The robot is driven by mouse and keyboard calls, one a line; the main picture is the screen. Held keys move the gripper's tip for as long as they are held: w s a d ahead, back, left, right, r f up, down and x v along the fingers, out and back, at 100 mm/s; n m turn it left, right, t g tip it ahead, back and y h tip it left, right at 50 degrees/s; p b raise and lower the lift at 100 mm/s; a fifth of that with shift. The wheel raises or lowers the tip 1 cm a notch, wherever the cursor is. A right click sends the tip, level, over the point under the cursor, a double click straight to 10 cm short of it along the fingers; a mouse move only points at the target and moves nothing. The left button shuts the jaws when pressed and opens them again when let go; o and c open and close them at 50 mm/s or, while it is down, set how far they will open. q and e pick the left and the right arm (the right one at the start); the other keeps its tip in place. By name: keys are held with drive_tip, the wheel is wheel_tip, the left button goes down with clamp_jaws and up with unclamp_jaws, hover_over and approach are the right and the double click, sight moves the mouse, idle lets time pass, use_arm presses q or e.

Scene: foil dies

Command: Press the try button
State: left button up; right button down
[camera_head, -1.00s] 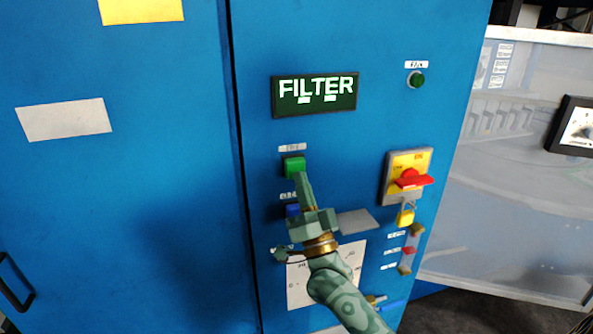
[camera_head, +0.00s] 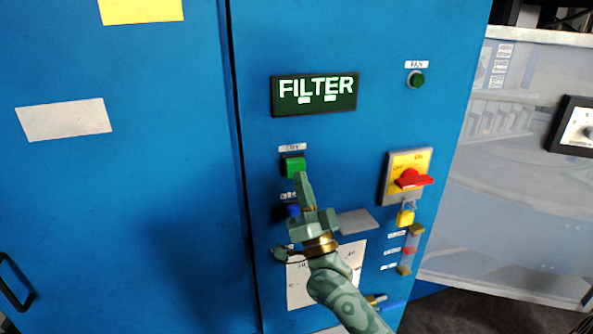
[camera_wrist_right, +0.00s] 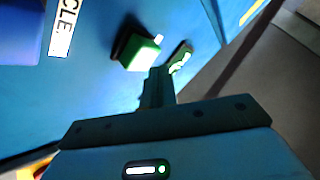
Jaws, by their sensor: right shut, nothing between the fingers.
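A square green button (camera_head: 293,166) sits on the blue cabinet front under a small white label too blurred to read. It also shows in the right wrist view (camera_wrist_right: 139,53), standing out from the panel. My right gripper (camera_head: 301,178) is shut and empty, its fingertips just below and right of the green button's face. In the right wrist view the fingertips (camera_wrist_right: 158,76) lie close to the button's edge; I cannot tell whether they touch. A blue button (camera_head: 292,210) below is partly hidden by my gripper. My left gripper is out of view.
A lit display (camera_head: 315,94) reads "FILTER". A round green button (camera_head: 415,79) is at upper right. A red switch (camera_head: 412,179) on a yellow plate with a yellow padlock (camera_head: 405,216) stands to the right. A white paper (camera_head: 300,284) is below.

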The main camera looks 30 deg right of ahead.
drive_tip(key=shift+w, duration=0.1)
drive_tip(key=shift+w+d, duration=0.1)
drive_tip(key=shift+w, duration=0.2)
drive_tip(key=shift+w+d, duration=0.15)
drive_tip(key=shift+w, duration=0.35)
idle(0.7)
drive_tip(key=shift+s, duration=0.1)
drive_tip(key=shift+s+a+p, duration=0.25)
drive_tip(key=shift+s+p, duration=0.05)
drive_tip(key=shift+s, duration=0.5)
drive_tip(key=shift+s+a+p, duration=0.2)
drive_tip(key=shift+s+p, duration=0.15)
drive_tip(key=shift+s, duration=0.45)
drive_tip(key=shift+s+a+p, duration=0.2)
drive_tip(key=shift+s+p, duration=0.15)
drive_tip(key=shift+s, duration=0.5)
drive_tip(key=shift+s+a+p, duration=0.2)
drive_tip(key=shift+s+p, duration=0.15)
drive_tip(key=shift+s, duration=0.45)
